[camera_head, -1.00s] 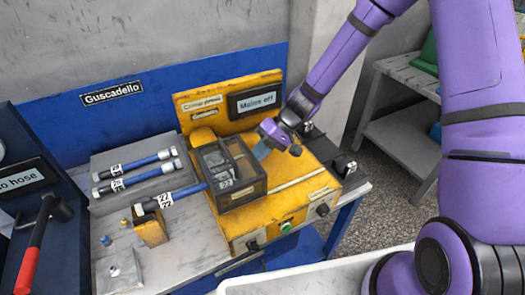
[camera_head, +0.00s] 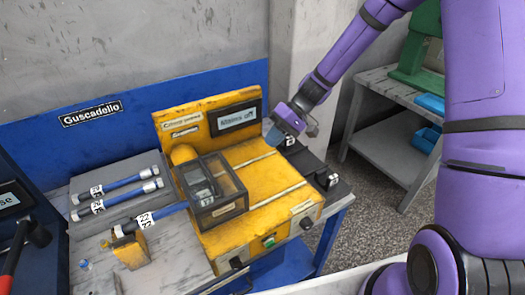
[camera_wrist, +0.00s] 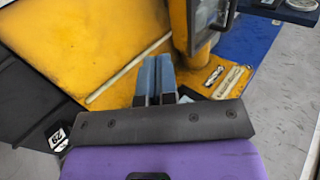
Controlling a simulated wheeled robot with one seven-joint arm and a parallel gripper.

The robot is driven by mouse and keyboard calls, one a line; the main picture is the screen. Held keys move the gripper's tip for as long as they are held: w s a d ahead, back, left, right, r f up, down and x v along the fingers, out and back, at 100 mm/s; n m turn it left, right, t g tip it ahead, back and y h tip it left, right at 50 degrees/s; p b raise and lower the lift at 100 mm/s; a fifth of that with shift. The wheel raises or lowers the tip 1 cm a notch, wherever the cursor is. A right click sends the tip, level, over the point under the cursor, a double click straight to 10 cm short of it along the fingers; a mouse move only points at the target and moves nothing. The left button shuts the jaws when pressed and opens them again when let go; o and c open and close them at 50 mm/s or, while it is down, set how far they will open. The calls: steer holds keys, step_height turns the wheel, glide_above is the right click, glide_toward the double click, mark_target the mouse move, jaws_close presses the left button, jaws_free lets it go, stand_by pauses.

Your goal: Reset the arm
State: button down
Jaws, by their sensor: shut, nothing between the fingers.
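My purple arm reaches in from the right in the head view. My gripper (camera_head: 272,134) hangs above the right back part of the yellow machine (camera_head: 262,181), near its "Mains off" display (camera_head: 236,117). In the wrist view the two blue-grey fingers of my gripper (camera_wrist: 154,75) lie side by side, shut with nothing between them. The yellow machine top (camera_wrist: 70,40) shows beyond them. A dark box with a clear cover (camera_head: 210,190) sits on the machine, left of my gripper and apart from it.
Blue hoses with silver ends (camera_head: 118,192) lie on a grey plate at the left. A black fixture (camera_head: 318,172) stands right of the machine. A grey shelf (camera_head: 385,150) with blue bins is at the right.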

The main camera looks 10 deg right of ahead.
steer(key=s+d+r+t+h, duration=0.25)
steer(key=s+d+r, duration=0.2)
steer(key=r, duration=0.45)
steer(key=s+d+r+t+h, duration=0.1)
steer(key=s+d+r+h, duration=0.25)
steer(key=s+r, duration=0.35)
steer(key=s+d+r+m+t+h, duration=0.1)
steer(key=s+d+r+t, duration=0.1)
steer(key=s+r, duration=0.3)
steer(key=s+d+r+m+t+h, duration=0.2)
steer(key=s+r, duration=0.4)
steer(key=s, duration=0.3)
steer(key=shift+s+d+m+t, duration=0.3)
steer(key=shift+s+d+t, duration=0.15)
steer(key=shift+d, duration=0.65)
steer(key=c, duration=1.8)
jaws_free()
